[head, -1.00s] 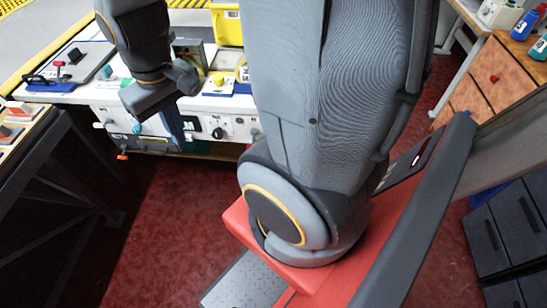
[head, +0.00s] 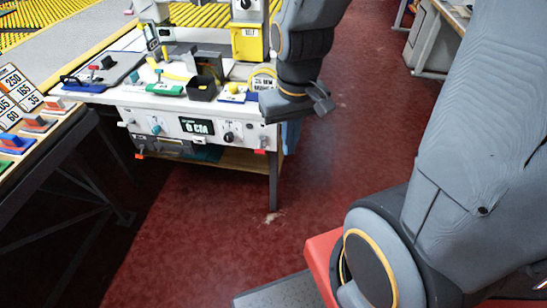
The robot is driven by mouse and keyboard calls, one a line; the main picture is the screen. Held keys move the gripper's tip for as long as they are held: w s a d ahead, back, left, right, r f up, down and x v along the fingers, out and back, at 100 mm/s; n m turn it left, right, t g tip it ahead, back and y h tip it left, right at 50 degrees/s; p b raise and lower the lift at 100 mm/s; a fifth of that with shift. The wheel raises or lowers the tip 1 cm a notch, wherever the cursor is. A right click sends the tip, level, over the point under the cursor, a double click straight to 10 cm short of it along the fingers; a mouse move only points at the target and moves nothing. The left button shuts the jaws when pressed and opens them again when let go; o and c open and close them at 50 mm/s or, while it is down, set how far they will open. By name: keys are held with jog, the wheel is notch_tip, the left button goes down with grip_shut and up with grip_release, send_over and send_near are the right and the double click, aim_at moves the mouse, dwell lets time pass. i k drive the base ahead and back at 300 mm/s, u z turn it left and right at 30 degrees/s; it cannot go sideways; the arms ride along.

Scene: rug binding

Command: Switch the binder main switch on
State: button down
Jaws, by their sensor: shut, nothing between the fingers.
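The white binder bench (head: 245,110) stands at the upper left in the head view. Its front panel carries a black rotary knob (head: 228,137) at right, a teal knob (head: 155,130) at left and a dark display (head: 196,126) between them. Small red handles sit below at both ends. I cannot tell which control is the main switch or read its position.
On the bench top stand a black open box (head: 202,88), a green block (head: 165,89) and a yellow unit (head: 247,42). A side table (head: 80,112) with coloured switches and number cards is at left. Red floor (head: 215,225) is clear in front of the bench.

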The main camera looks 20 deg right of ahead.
aim_at(260, 152)
jog(key=u, duration=0.55)
jog(key=k, duration=1.3)
jog(key=z, duration=0.4)
jog(key=i, duration=0.95)
jog(key=z, duration=0.5)
